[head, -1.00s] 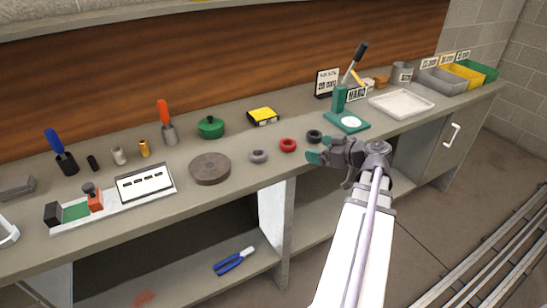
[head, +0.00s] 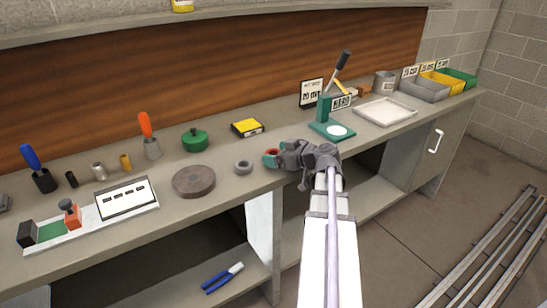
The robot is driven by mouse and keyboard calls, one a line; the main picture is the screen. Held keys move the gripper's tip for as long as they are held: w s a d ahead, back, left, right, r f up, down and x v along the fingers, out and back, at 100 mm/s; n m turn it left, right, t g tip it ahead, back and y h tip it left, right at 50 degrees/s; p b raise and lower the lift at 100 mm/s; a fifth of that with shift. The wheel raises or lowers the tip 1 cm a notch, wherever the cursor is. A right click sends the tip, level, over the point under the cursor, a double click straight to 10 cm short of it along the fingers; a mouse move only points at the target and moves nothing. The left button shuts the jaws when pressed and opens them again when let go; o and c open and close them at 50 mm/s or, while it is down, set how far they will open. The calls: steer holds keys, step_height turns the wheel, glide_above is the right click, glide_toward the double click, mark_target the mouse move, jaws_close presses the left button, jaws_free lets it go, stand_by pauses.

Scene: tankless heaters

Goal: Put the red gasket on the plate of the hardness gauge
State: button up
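The red gasket (head: 272,152) lies near the front edge of the bench and is partly hidden by my gripper. My gripper (head: 270,157) is low over the bench, with its teal fingertips at the gasket. I cannot tell whether the fingers are closed on it. The hardness gauge (head: 323,110) is a green stand with a dark-handled lever, further back to the right. Its round white plate (head: 338,131) on the green base is bare. The black gasket seen earlier is not visible, and my gripper covers its area.
A grey gasket (head: 243,167) lies just left of my gripper, with a brown round disc (head: 194,181) beyond it. A yellow box (head: 247,128) and a green pot (head: 195,141) stand behind. A white tray (head: 385,112) lies right of the gauge.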

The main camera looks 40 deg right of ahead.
steer(key=shift+r, duration=0.1)
steer(key=c, duration=1)
